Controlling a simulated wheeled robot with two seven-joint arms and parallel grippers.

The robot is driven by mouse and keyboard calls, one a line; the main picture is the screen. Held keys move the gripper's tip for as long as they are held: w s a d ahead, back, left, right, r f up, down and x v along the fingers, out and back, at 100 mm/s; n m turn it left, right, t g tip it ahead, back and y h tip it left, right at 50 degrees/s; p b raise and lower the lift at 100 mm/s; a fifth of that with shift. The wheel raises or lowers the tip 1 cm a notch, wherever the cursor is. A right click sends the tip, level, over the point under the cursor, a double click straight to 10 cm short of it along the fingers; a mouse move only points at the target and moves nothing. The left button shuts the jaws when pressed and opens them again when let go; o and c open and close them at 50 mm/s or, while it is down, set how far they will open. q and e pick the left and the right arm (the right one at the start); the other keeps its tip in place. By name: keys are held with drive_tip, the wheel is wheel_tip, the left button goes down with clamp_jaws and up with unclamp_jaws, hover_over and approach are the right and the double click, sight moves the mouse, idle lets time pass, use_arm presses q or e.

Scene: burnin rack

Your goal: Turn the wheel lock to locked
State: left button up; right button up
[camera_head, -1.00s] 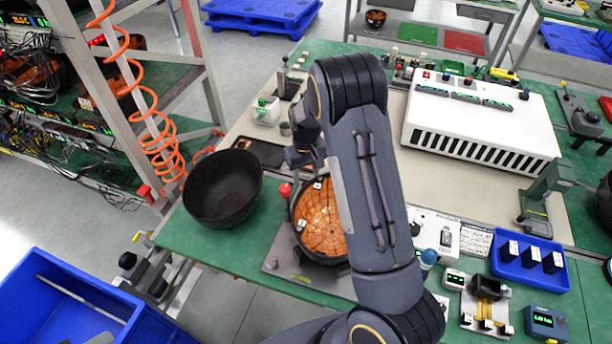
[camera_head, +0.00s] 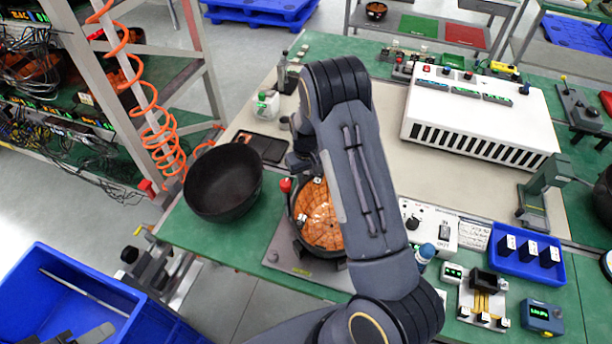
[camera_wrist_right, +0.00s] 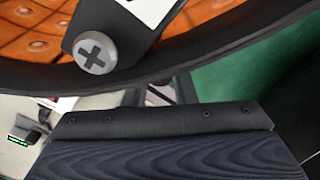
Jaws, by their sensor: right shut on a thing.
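A round black-rimmed fixture with an orange inside (camera_head: 318,225), which I take for the wheel lock, sits on a grey plate (camera_head: 288,264) at the table's near edge. White-labelled tabs show on its rim. My right arm hides its right side. My right gripper (camera_head: 300,162) is down at its far left rim, its fingers mostly hidden. In the right wrist view the black rim (camera_wrist_right: 215,48) crosses above the gripper's palm, with a cross-head screw (camera_wrist_right: 95,53) on a labelled tab. The gripper is shut; the exact contact is hidden. My left gripper is not in view.
A black bowl (camera_head: 222,182) stands just left of the fixture, with a red knob (camera_head: 286,185) between them. A white vented box (camera_head: 480,115) stands at the back right. A blue tray (camera_head: 527,255) and small devices lie at right. The beige mat's middle is clear.

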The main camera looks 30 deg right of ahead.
drive_tip(key=shift+f+m+b, duration=0.15)
drive_tip(key=shift+m+b, duration=0.65)
drive_tip(key=shift+m, duration=0.8)
drive_tip(key=o, duration=1)
drive_tip(key=shift+r, duration=0.25)
wheel_tip(320, 180, up, 8)
drive_tip(key=shift+f+b, duration=0.15)
drive_tip(key=shift+b, duration=0.65)
